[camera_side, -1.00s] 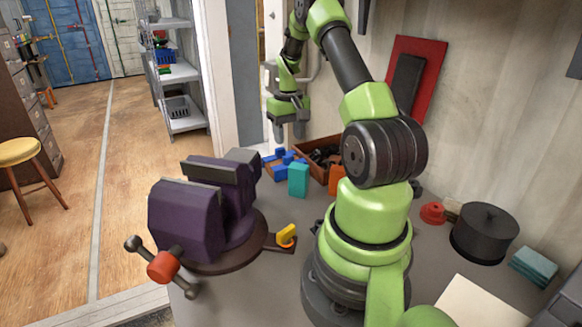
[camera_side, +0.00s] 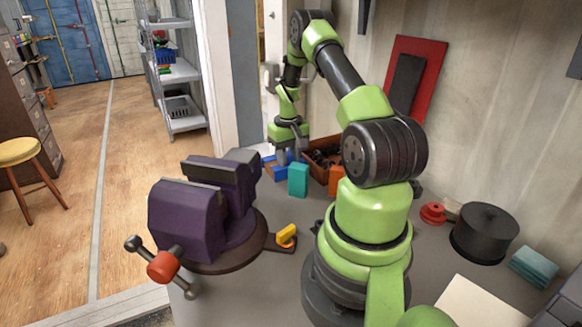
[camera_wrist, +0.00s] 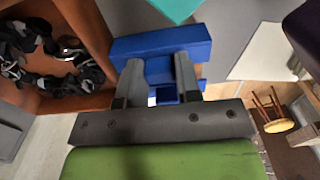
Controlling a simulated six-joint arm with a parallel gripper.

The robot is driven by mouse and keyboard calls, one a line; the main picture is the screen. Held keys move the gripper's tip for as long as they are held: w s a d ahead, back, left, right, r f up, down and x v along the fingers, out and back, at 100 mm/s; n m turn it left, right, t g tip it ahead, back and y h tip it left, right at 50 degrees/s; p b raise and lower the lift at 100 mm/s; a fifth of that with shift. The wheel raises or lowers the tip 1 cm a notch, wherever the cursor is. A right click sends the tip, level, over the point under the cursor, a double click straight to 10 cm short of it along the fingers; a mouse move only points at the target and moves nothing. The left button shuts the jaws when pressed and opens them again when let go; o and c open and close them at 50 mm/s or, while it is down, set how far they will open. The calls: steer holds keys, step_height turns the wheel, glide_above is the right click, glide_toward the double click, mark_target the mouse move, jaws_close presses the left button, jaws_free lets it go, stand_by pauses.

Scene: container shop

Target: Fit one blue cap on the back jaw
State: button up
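Blue caps lie in a small group behind the teal block in the side view (camera_side: 283,172). In the wrist view a blue cap (camera_wrist: 160,46) lies close under my gripper (camera_wrist: 158,65), with more blue pieces beneath. My gripper's two fingers are apart, one on each side of part of the blue; I see no clear grip. In the side view my gripper (camera_side: 288,152) is low at the caps, partly hiding them. The purple vise has a front jaw (camera_side: 185,220) and a back jaw (camera_side: 228,185), both with bare grey tops. A corner of the vise shows in the wrist view (camera_wrist: 306,38).
A teal block (camera_side: 298,180) stands just in front of the caps. A brown wooden box (camera_side: 318,158) of dark parts and an orange block (camera_side: 336,178) are to the right. A yellow piece (camera_side: 286,235) lies beside the vise base.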

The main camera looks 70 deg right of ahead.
mark_target(288, 156)
steer(key=c, duration=0.3)
steer(key=shift+r, duration=2.5)
steer(key=shift+r, duration=0.1)
step_height(288, 156, up, 22)
steer(key=w+a+m, duration=0.4)
steer(key=a, duration=0.9)
steer(key=w+a+m, duration=0.3)
steer(key=a+m, duration=0.2)
steer(key=a, duration=0.7)
steer(key=shift+w+f, duration=0.2)
steer(key=shift+f, duration=4.3)
